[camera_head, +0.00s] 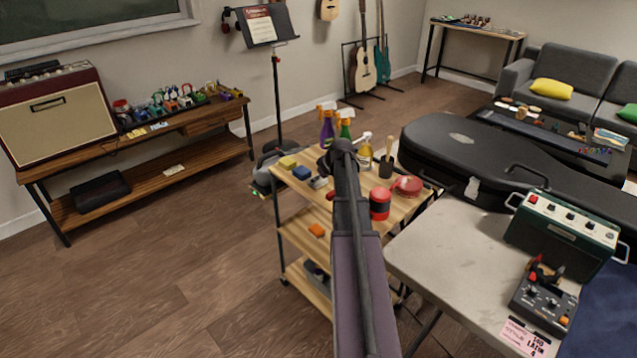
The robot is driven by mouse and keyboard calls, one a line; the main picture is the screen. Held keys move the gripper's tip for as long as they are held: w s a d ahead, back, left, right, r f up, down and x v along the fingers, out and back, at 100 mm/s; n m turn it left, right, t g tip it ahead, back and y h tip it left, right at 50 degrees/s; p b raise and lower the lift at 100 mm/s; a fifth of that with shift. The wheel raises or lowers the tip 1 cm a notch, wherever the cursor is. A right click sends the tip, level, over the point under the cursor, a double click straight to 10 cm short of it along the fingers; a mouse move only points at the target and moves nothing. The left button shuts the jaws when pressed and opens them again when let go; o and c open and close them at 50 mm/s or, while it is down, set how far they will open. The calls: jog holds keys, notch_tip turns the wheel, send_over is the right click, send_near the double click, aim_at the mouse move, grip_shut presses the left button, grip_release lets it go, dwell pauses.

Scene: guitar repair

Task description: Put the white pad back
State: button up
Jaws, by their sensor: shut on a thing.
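My gripper (325,167) is over the top shelf of the wooden cart, small and dark at the far end of my arm. It is shut on a small pale grey-white pad (318,183), which shows just below it. I cannot tell whether the pad touches the shelf. A yellow pad (288,162) and a blue pad (302,173) lie to its left in a slanting row on the cart top (293,189). My arm hides part of the cart top and the fingertips are hard to make out.
Spray bottles (327,130) stand at the cart's back. A dark cup with brushes (386,166), a red can (380,203) and a red round tin (408,186) stand right of my arm. A black guitar case (490,155) is at right.

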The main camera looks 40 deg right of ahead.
jog(key=shift+f, duration=0.15)
jog(key=o, duration=0.8)
jog(key=shift+c, duration=0.2)
jog(key=p+v, duration=0.4)
jog(key=v, duration=0.1)
jog(key=shift+r+p, duration=0.35)
jog(key=p+v, duration=0.5)
jog(key=v, duration=0.1)
jog(key=shift+s+r+p, duration=0.2)
jog(key=shift+r+p, duration=0.05)
jog(key=shift+p, duration=0.05)
dwell(0.4)
